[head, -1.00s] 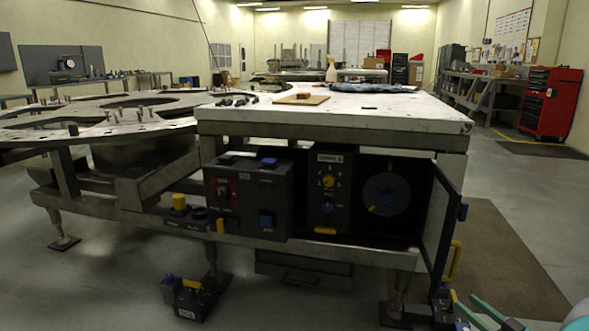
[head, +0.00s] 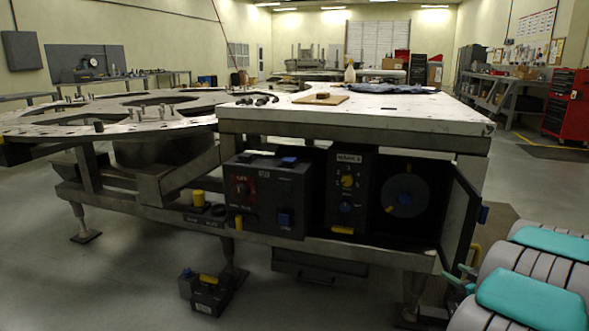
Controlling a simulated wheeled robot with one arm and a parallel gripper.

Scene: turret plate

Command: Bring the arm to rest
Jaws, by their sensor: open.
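My arm, with light grey rounded links and teal pads, fills the lower right corner of the head view. My gripper (head: 460,281) shows only as small green-teal finger parts at the left edge of the arm, low beside the open cabinet door (head: 460,225). It is open, and I see nothing held in it. Most of its body is hidden behind the arm links. The white-topped workbench (head: 400,116) stands in front of me, to the left of the gripper.
Under the bench are a dark control box (head: 268,197) and an open bay with a round dial (head: 403,195). A small black box with a yellow handle (head: 210,294) lies on the floor. A red tool cabinet (head: 566,105) stands at the far right. The floor at left is clear.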

